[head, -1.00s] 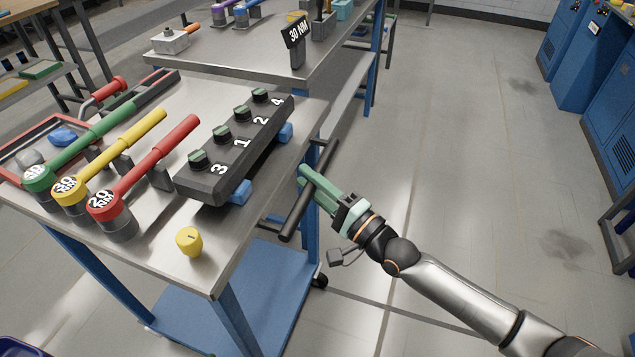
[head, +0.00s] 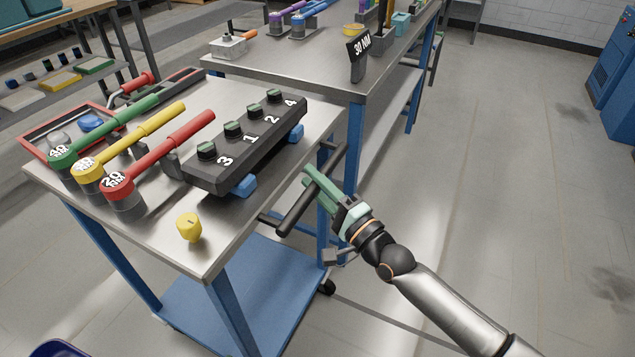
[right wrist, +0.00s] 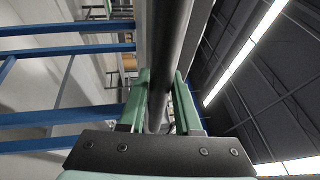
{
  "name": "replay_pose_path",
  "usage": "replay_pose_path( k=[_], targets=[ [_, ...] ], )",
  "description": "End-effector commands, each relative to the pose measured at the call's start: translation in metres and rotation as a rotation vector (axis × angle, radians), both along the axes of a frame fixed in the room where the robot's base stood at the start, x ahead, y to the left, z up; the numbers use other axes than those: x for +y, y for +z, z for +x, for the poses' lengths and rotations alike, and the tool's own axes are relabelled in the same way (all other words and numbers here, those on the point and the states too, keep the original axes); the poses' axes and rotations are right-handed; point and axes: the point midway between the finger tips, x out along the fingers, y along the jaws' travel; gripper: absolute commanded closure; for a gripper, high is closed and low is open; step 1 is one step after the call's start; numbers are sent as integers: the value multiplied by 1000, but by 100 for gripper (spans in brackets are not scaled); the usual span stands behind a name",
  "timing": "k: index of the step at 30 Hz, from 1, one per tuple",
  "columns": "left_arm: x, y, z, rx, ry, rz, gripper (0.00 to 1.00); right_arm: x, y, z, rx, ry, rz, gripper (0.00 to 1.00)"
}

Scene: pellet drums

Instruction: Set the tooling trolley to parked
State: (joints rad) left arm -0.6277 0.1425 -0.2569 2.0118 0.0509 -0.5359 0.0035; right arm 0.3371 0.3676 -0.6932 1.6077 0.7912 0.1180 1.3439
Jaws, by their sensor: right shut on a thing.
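The tooling trolley (head: 150,238) has a steel top, blue legs and a blue lower shelf (head: 225,300). Its black bar handle (head: 295,213) sticks out on the right side. My right gripper (head: 316,183), with green fingers, is shut on this handle. In the right wrist view the dark bar (right wrist: 168,65) runs between the two fingers (right wrist: 160,98). My left gripper is not in view. No parking mark for the trolley can be made out.
Green, yellow and red torque wrenches (head: 175,142), a black numbered block (head: 240,150) and a yellow knob (head: 189,227) stand on the trolley. A steel bench (head: 310,72) with a 30 NM sign (head: 359,60) stands close behind. Open floor (head: 500,170) lies right; blue cabinets (head: 620,90) stand beyond.

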Motion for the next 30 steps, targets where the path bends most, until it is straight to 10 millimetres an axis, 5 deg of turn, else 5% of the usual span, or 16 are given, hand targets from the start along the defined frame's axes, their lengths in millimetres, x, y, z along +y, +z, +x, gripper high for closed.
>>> replay_pose_path(
  k=[8, 9, 16, 25, 30],
  targets=[
    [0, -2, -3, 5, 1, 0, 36, 1, -7, -2, 12, 3, -7, 100],
    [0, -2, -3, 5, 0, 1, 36, 1, -7, -2, 12, 3, -7, 63],
    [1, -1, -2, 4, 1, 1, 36, 0, -4, -1, 7, 1, -4, 38],
    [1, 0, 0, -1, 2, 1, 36, -2, -3, -3, 4, -1, -3, 38],
    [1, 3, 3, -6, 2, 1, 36, -15, -7, -21, 6, 1, -4, 38]
  ],
)
